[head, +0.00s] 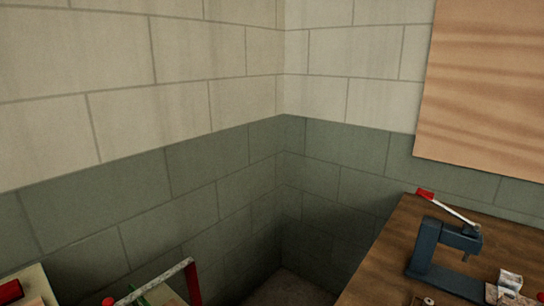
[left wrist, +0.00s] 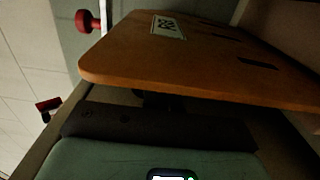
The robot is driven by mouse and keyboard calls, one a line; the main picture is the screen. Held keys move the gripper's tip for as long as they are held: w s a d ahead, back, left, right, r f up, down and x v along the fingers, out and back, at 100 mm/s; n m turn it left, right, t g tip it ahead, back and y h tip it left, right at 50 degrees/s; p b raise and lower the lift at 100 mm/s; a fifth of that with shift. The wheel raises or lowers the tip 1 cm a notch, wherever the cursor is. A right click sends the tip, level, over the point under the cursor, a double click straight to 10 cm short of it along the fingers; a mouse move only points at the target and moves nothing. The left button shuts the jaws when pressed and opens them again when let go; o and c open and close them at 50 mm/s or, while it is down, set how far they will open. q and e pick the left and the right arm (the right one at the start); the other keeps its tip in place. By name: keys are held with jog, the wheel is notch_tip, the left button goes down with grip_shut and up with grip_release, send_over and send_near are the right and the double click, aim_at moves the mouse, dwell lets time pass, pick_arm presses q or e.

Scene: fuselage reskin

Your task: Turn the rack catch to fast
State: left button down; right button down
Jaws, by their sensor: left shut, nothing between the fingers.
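I cannot pick out the rack catch for certain. In the left wrist view a red knob (left wrist: 88,20) sticks out beside a pale upright at the top left. A smaller red and dark piece (left wrist: 48,106) shows at the left edge of the frame. An orange-brown board (left wrist: 190,60) with a white label and dark slots fills the upper part. My left gripper (left wrist: 171,176) shows only as a dark tip at the bottom edge, shut and empty, over a grey-green surface (left wrist: 130,160). My right gripper is out of view.
In the head view a wooden bench (head: 385,268) stands at right with a blue press (head: 440,260) and small boxes (head: 510,282). At lower left are a red knob (head: 10,291) and a frame with a grey bar (head: 155,282). Block walls meet in the corner.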

pick_arm(q)
jog(key=shift+s+a, duration=0.15)
jog(key=shift+a, duration=0.15)
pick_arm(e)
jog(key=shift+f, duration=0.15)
pick_arm(q)
jog(key=v, duration=0.6)
jog(key=shift+w+d, duration=0.35)
jog(key=shift+d, duration=0.05)
jog(key=shift+d+f, duration=0.1)
jog(key=shift+f, duration=0.1)
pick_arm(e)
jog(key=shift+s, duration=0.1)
